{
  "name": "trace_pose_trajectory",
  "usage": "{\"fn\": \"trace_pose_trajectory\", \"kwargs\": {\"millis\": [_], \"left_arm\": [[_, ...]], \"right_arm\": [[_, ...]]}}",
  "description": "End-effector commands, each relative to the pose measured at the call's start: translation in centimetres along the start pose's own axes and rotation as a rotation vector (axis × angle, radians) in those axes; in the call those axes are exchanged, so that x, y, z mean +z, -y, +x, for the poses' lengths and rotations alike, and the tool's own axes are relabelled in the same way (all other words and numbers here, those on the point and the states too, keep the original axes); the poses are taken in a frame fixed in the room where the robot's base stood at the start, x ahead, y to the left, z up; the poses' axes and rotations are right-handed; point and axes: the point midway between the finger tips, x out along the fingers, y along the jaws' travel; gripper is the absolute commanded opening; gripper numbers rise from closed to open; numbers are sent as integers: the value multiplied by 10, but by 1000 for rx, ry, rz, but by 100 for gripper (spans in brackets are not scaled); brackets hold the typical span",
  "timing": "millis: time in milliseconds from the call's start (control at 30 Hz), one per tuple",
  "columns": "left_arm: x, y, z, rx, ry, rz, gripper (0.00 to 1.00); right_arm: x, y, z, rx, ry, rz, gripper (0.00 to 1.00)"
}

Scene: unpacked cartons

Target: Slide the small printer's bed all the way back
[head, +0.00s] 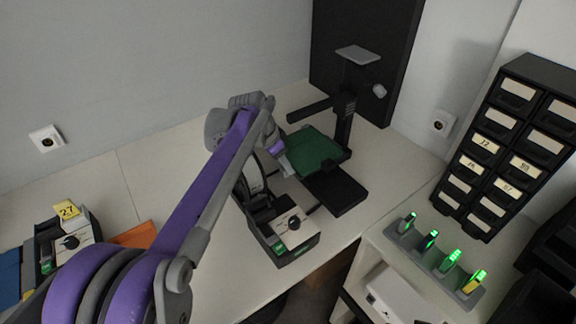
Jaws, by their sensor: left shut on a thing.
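The small printer (344,109) stands on the white worktop, with a black upright, a side arm and a dark base. Its green bed (316,148) lies flat over the base, near the upright; the dark front of the base (338,192) is bare. My left arm reaches in from the lower left, and my left gripper (286,161) is at the bed's left edge, shut on it. My own wrist hides part of the bed's left side and the jaws. My right gripper is not in view.
A similar unit (68,243) with a yellow 27 tag is far left. A charger rack with green lights (436,256) and a drawer cabinet (508,140) are at right.

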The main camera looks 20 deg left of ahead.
Motion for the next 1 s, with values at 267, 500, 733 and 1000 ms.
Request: {"fn": "trace_pose_trajectory", "kwargs": {"millis": [267, 500, 733, 1000], "left_arm": [[0, 4, -1, -11, -5, -2, 64], [0, 3, -1, -7, -4, -2, 68], [0, 3, -15, -7, -4, -3, 68], [0, 3, -69, -8, -4, -3, 68]], "right_arm": [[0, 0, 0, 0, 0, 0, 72], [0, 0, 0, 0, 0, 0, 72], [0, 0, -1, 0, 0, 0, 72], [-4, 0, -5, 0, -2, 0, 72]]}}
